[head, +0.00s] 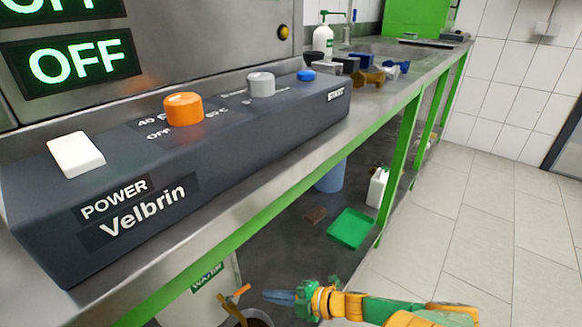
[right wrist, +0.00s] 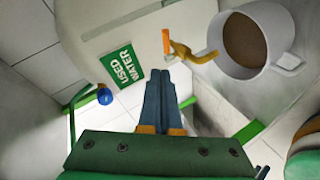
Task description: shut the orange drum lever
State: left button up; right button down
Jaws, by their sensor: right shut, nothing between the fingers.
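The orange drum lever (head: 241,290) sits on a brass tap on the white drum (head: 205,300), low under the bench. In the right wrist view the lever (right wrist: 166,41) stands at the left end of the brass tap (right wrist: 188,52), whose spout points right toward a mug. My right gripper (head: 280,297) is just right of the lever in the head view. Its blue-grey fingers (right wrist: 160,78) are shut and empty, with their tips just short of the lever, apparently apart from it. My left gripper is not in view.
A white mug (right wrist: 288,35) of brown liquid stands by the tap spout. The drum bears a green USED WATER label (right wrist: 121,66). The green bench frame (head: 285,200) runs above. A green tray (head: 351,229) and a white jug (head: 376,187) stand farther back on the lower shelf.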

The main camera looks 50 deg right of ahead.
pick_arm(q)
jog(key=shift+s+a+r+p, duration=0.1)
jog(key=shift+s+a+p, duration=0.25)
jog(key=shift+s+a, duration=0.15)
pick_arm(e)
jog(key=s+d, duration=0.1)
jog(key=s+d+r, duration=0.1)
jog(key=shift+s+d+r, duration=0.2)
jog(key=shift+s+r, duration=0.1)
jog(key=shift+s, duration=0.1)
